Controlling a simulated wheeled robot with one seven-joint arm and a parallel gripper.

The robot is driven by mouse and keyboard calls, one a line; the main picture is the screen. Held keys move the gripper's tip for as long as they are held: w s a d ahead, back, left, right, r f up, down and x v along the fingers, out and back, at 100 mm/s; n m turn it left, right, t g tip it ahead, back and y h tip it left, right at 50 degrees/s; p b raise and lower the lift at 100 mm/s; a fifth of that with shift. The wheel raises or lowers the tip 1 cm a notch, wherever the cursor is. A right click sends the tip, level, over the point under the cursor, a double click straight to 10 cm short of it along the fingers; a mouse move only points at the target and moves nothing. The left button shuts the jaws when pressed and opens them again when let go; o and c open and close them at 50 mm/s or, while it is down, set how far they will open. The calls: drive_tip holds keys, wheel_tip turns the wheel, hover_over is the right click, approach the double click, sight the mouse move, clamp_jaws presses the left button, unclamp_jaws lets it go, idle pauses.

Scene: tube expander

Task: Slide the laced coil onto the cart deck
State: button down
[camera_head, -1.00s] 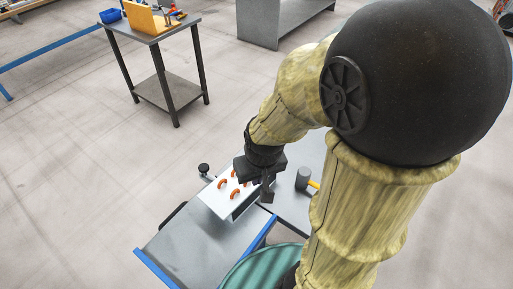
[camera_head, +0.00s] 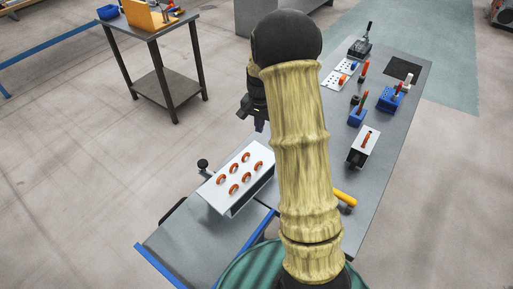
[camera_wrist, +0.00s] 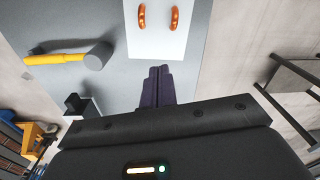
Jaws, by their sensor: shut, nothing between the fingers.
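The laced coil (camera_head: 225,197) is a white-topped grey block with several copper-orange loops standing up from it. Its near end lies over the grey cart deck (camera_head: 185,243), which has blue edges; how much of its far end rests on the deck is hidden. My gripper (camera_head: 262,124) is raised beyond the coil's far end, apart from it. In the wrist view, its dark fingers (camera_wrist: 158,84) are together and empty, with part of the coil (camera_wrist: 155,38) and two loops ahead of them.
A mallet (camera_wrist: 98,55) with a yellow handle lies on the workbench (camera_head: 395,150) beside the coil. A smaller block with a copper loop (camera_head: 365,142) and blue-based tools (camera_head: 391,98) stand farther right. A side table (camera_head: 150,45) stands at the back left.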

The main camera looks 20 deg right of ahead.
sight(256, 149)
drive_tip(key=shift+m, duration=0.9)
drive_tip(key=w+d+f, duration=0.2)
drive_tip(key=w, duration=0.1)
drive_tip(key=shift+d+f, duration=0.25)
wheel_tip(256, 149, down, 10)
drive_tip(key=p, duration=0.3)
drive_tip(key=shift+s+a, duration=0.1)
drive_tip(key=s+a, duration=0.1)
drive_tip(key=s+a+p, duration=0.1)
drive_tip(key=a, duration=0.1)
drive_tip(key=shift+r, duration=0.1)
drive_tip(key=shift+s, duration=0.1)
